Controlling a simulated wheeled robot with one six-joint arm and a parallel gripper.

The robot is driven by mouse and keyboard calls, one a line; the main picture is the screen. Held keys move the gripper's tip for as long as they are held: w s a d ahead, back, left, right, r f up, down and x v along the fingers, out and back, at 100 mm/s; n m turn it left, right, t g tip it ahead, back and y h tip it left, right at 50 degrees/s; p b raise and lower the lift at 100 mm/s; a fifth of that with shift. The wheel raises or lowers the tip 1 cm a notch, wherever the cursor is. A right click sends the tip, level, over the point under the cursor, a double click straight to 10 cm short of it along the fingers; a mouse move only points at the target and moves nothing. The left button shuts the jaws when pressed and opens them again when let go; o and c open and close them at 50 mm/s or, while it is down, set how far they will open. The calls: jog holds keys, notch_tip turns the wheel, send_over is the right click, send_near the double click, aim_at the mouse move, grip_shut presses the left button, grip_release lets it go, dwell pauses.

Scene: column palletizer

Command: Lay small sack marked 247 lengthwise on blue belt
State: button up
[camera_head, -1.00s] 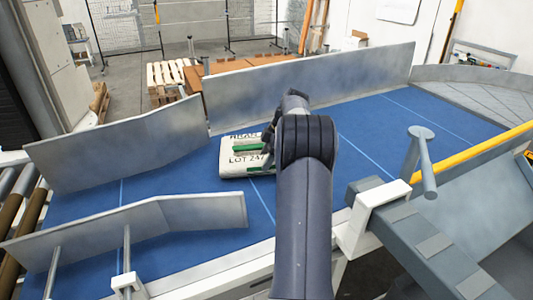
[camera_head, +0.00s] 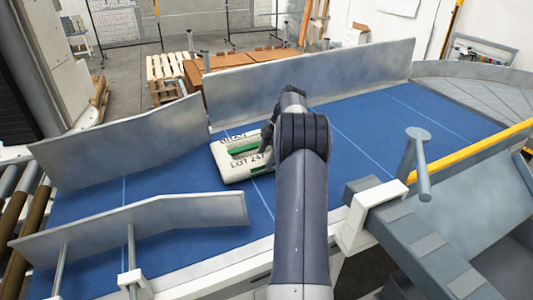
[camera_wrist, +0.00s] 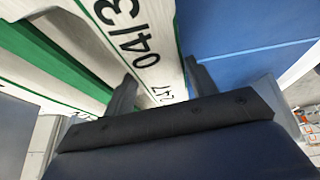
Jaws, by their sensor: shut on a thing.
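My gripper (camera_head: 268,140) is at the sack's right end, mostly hidden behind my arm. In the wrist view the sack (camera_wrist: 150,50) lies between the two dark fingers, with "247" by them and blue belt at the right. My gripper is shut on the sack.
Grey guide plates stand along the far side (camera_head: 310,80), far left (camera_head: 120,145) and near left (camera_head: 140,225) of the belt. A grey post (camera_head: 420,165) and yellow rail (camera_head: 475,152) stand at the right. Rollers (camera_head: 22,200) adjoin the left end. The belt right of my arm is clear.

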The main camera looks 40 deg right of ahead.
jog(key=shift+r, duration=0.2)
jog(key=shift+s+d+r, duration=0.1)
jog(key=shift+s+d, duration=1.2)
jog(key=shift+d, duration=0.15)
jog(key=shift+s+d+r, duration=0.1)
jog(key=shift+s+d, duration=1.15)
jog(key=shift+d, duration=0.15)
jog(key=o, duration=1.4)
jog(key=shift+f, duration=0.1)
jog(key=shift+c, duration=0.2)
notch_tip(320, 180, up, 10)
jog(key=shift+f, duration=0.1)
jog(key=shift+f, duration=4.35)
